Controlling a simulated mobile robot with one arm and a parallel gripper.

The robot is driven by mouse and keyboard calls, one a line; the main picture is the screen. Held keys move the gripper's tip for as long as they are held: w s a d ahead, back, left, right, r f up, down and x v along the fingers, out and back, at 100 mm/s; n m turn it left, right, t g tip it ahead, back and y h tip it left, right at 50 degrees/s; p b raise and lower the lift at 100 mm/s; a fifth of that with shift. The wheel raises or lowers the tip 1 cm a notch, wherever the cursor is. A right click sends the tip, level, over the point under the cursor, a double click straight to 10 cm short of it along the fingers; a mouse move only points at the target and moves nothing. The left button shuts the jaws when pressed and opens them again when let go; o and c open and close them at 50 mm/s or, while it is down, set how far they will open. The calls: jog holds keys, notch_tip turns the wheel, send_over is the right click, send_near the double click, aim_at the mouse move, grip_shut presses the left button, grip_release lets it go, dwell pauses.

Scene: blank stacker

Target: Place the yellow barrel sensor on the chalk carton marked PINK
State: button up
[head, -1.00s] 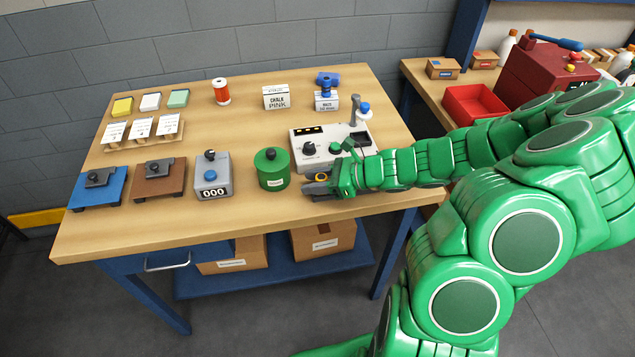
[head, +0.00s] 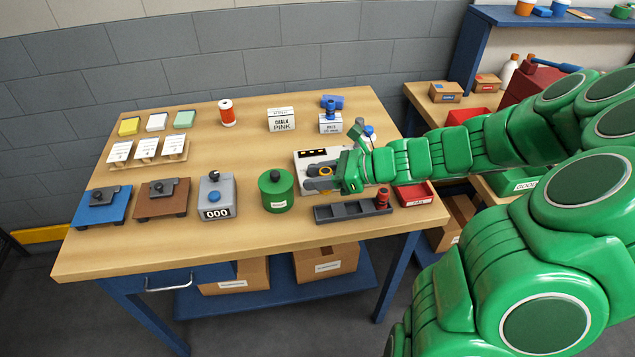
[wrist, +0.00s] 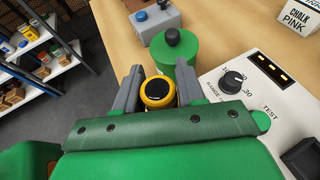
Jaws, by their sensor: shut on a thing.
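The yellow barrel sensor (head: 325,171) is a short yellow ring with a dark centre. My gripper (head: 318,178) is shut on it; in the wrist view the sensor (wrist: 158,92) sits between the two grey fingers (wrist: 158,80). In the head view the gripper is in front of the white test box, seemingly above the table. The chalk carton marked PINK (head: 281,122) stands upright at the back of the table, with nothing seen on its top. Part of this carton (wrist: 298,17) shows at the wrist view's top right corner.
A green canister with a black knob (head: 276,192) stands just left of my gripper. The white test box (head: 310,157) is partly behind it. Another white carton (head: 330,124) with a blue object on or behind it stands right of the PINK carton. A dark rack (head: 340,213) lies in front.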

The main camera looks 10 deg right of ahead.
jog(key=w+a+r+m+t+h, duration=0.1)
jog(key=w+a+r, duration=0.15)
jog(key=w, duration=0.65)
jog(key=w+a+r+m+t+h, duration=0.15)
jog(key=w+r, duration=0.25)
jog(key=w, duration=0.5)
jog(key=w+a+r+m+t+h, duration=0.1)
jog(key=w+r+m+t, duration=0.15)
jog(key=w, duration=0.65)
send_over(276, 109)
jog(key=shift+y, duration=0.25)
jog(key=f, duration=0.5)
jog(key=s+f, duration=0.1)
jog(key=f, duration=0.2)
jog(key=shift+f, duration=0.1)
jog(key=shift+w+f+n+g, duration=0.3)
jog(key=shift+w+f, duration=0.05)
jog(key=shift+f, duration=1.6)
jog(key=shift+f, duration=0.1)
jog(key=o, duration=1.1)
jog(key=shift+c, duration=0.2)
